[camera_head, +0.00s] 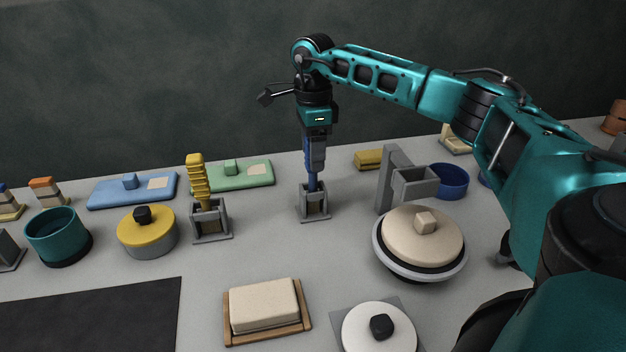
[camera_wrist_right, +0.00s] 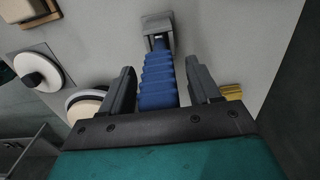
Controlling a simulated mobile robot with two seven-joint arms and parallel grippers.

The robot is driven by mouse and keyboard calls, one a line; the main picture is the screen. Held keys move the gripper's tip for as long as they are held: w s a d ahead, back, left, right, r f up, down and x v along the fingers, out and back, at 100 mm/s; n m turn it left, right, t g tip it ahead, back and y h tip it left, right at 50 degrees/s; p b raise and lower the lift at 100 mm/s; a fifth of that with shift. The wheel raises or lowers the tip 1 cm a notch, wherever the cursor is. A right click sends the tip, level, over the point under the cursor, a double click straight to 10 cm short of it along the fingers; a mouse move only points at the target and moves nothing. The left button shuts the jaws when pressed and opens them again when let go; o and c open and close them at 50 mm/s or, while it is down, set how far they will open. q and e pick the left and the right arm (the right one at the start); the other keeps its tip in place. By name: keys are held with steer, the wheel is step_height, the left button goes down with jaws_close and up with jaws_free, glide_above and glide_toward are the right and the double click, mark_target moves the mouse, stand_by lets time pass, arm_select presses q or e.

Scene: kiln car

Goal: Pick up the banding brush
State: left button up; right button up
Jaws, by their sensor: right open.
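A blue tool with a ribbed handle (camera_head: 311,182), which I take as the banding brush, stands upright in a small grey holder (camera_head: 316,213). My right gripper (camera_head: 315,158) is above the holder and points down over the handle. In the right wrist view the blue ribbed handle (camera_wrist_right: 158,82) lies between the two open fingers (camera_wrist_right: 160,72), with a gap visible on the right side. The lower end of the tool is hidden in the grey holder (camera_wrist_right: 157,24). My left gripper is not in view.
A similar yellow ribbed tool (camera_head: 197,177) stands in another grey holder to the left. A grey bracket (camera_head: 388,180) and a round cream-lidded pot (camera_head: 420,234) stand to the right. A wooden tray with a cream block (camera_head: 264,305) lies in front. Blue (camera_head: 108,191) and green (camera_head: 258,177) boards lie behind left.

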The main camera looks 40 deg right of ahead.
steer(key=shift+c, duration=0.4)
steer(key=c, duration=0.9)
steer(key=shift+c, duration=0.3)
steer(key=shift+r, duration=0.2)
